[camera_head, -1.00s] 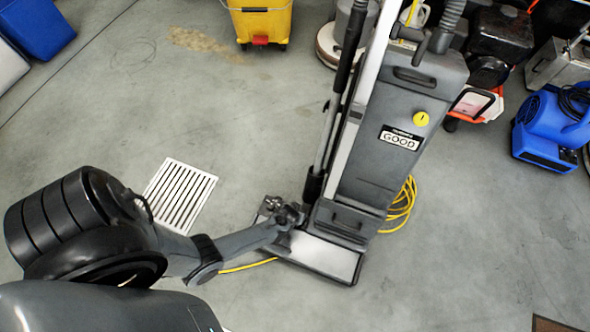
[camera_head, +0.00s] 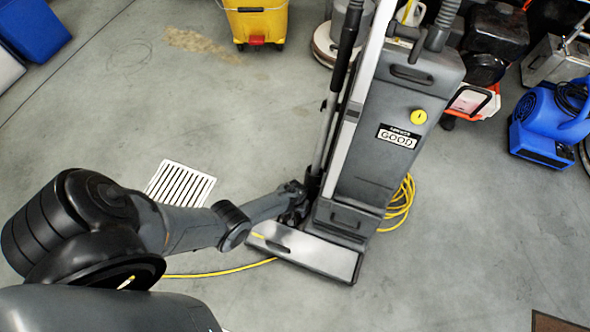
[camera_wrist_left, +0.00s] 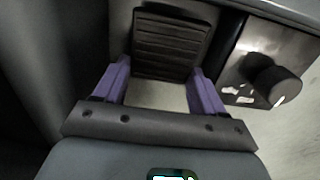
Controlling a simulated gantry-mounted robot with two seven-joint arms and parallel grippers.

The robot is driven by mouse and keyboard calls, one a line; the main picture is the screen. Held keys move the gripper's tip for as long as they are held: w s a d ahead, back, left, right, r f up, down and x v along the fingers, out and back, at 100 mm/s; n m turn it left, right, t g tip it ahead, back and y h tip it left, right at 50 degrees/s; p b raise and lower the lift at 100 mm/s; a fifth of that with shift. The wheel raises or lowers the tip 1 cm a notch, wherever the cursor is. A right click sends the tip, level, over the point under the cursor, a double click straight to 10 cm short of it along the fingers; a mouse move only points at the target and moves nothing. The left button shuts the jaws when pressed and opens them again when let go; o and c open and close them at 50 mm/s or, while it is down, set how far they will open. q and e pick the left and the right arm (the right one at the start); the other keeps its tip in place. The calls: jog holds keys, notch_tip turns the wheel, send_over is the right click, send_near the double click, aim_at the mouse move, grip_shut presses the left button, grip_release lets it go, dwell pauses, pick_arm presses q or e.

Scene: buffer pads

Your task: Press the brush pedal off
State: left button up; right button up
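The upright floor machine (camera_head: 385,150) stands on the grey floor with its flat base (camera_head: 305,250) toward me. My left gripper (camera_head: 294,200) is at the left side of the machine, just behind the base; its fingers are too small to make out there. In the left wrist view, its two purple fingers (camera_wrist_left: 159,75) are spread apart with nothing between them. A dark ribbed pedal (camera_wrist_left: 172,42) lies just beyond the fingertips; I cannot tell whether they touch it. In the head view the gripper hides the pedal. My right gripper is in neither view.
In the left wrist view, a black knob (camera_wrist_left: 277,84) on a metal plate sits right of the fingers. A yellow cord (camera_head: 225,271) runs under my left arm. A floor drain grate (camera_head: 180,183) lies left. A yellow bucket (camera_head: 258,20) and blue blower (camera_head: 550,125) stand farther off.

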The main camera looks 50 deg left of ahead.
pick_arm(q)
jog(key=shift+o, duration=0.4)
jog(key=shift+r, duration=0.15)
notch_tip(320, 180, up, 10)
jog(key=p, duration=0.9)
jog(key=shift+w+r, duration=0.15)
jog(key=shift+r, duration=0.1)
jog(key=shift+a, duration=0.1)
